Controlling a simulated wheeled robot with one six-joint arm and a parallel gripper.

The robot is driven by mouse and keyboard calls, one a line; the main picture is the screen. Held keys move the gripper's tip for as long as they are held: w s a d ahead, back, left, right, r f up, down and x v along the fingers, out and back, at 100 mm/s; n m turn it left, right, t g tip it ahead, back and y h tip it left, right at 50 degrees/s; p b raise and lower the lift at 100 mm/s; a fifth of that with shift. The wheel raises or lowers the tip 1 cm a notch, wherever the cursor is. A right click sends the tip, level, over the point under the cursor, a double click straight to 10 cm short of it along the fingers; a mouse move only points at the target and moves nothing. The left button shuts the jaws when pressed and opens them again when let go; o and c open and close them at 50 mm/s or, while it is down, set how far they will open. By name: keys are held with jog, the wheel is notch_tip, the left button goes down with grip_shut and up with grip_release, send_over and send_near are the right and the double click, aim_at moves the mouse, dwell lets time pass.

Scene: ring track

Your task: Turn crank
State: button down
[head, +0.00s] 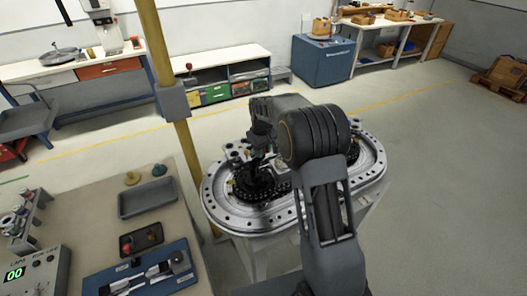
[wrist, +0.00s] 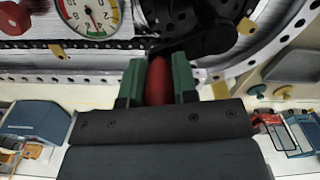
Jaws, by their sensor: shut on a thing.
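My gripper (wrist: 158,80) is shut on a red crank handle (wrist: 159,82), with a green-lined finger on each side of it. The black crank arm (wrist: 205,38) runs from the top of the handle to the right in the wrist view. In the head view my arm reaches over the oval metal ring track (head: 222,211), and my gripper is down at its left half, dark and hard to make out. The arm hides much of the track's middle. A round gauge (wrist: 90,14) with a coloured rim shows at the upper left of the wrist view.
A yellow post (head: 163,70) stands just left of the track. A bench at the lower left holds a grey tray (head: 147,198), a blue tool case (head: 150,272) and a lap counter box (head: 38,272) reading 00. The floor to the right is clear.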

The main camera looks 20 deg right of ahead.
jog(key=shift+w+a+n, duration=0.4)
jog(key=shift+n, duration=0.7)
jog(key=c, duration=0.9)
grip_release()
notch_tip(320, 180, up, 14)
jog(key=b, duration=0.1)
jog(key=shift+f, duration=0.1)
